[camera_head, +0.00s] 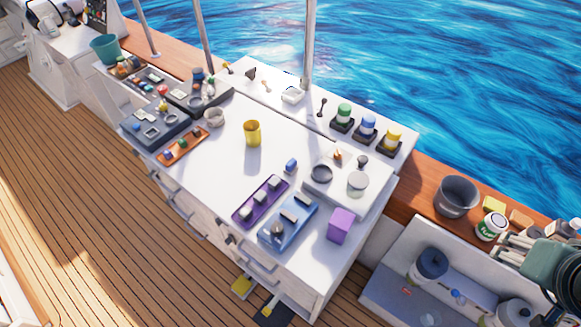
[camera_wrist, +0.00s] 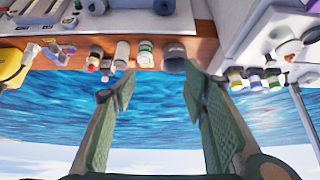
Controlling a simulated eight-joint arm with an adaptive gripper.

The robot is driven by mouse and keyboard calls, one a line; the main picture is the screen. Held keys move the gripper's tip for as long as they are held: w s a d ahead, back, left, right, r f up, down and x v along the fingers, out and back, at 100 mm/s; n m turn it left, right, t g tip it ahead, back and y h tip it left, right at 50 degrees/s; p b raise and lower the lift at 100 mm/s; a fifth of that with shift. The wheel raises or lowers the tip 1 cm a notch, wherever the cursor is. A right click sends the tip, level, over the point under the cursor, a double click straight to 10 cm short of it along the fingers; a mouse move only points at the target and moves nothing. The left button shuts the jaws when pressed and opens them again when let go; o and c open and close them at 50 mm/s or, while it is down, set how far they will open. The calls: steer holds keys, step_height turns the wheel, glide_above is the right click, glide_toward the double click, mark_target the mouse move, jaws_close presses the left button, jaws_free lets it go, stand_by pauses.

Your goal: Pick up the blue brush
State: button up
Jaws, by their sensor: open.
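I cannot pick out the blue brush with certainty. A small blue and white item (camera_head: 456,295) lies in the pale lower tray at the right of the head view, too small to identify. A short blue object (camera_head: 291,165) lies on the white counter. My gripper shows at the right edge of the head view (camera_head: 503,246), over the wooden ledge and tray side. In the wrist view my gripper (camera_wrist: 158,90) is open and empty, its two green-grey fingers wide apart with water behind them.
The white counter (camera_head: 225,160) holds a yellow cup (camera_head: 252,133), a purple tray (camera_head: 260,201), a blue tray (camera_head: 288,222) and a purple block (camera_head: 341,225). Metal posts rise behind the counter.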

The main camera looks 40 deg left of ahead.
steer(key=shift+o, duration=0.3)
steer(key=w+a+r+n+g+y, duration=0.15)
steer(key=w+a+n, duration=0.35)
steer(key=w+a, duration=0.75)
steer(key=n+g+h, duration=0.2)
steer(key=n+g, duration=0.4)
steer(key=n, duration=0.7)
glide_above(291, 161)
steer(key=shift+y, duration=0.25)
steer(key=f, duration=2.1)
steer(key=shift+w+d+f, duration=0.15)
steer(key=shift+d+f, duration=0.1)
steer(key=shift+f, duration=0.05)
steer(key=shift+s+a+f, duration=0.25)
steer(key=shift+a, duration=0.05)
steer(key=shift+f, duration=1.3)
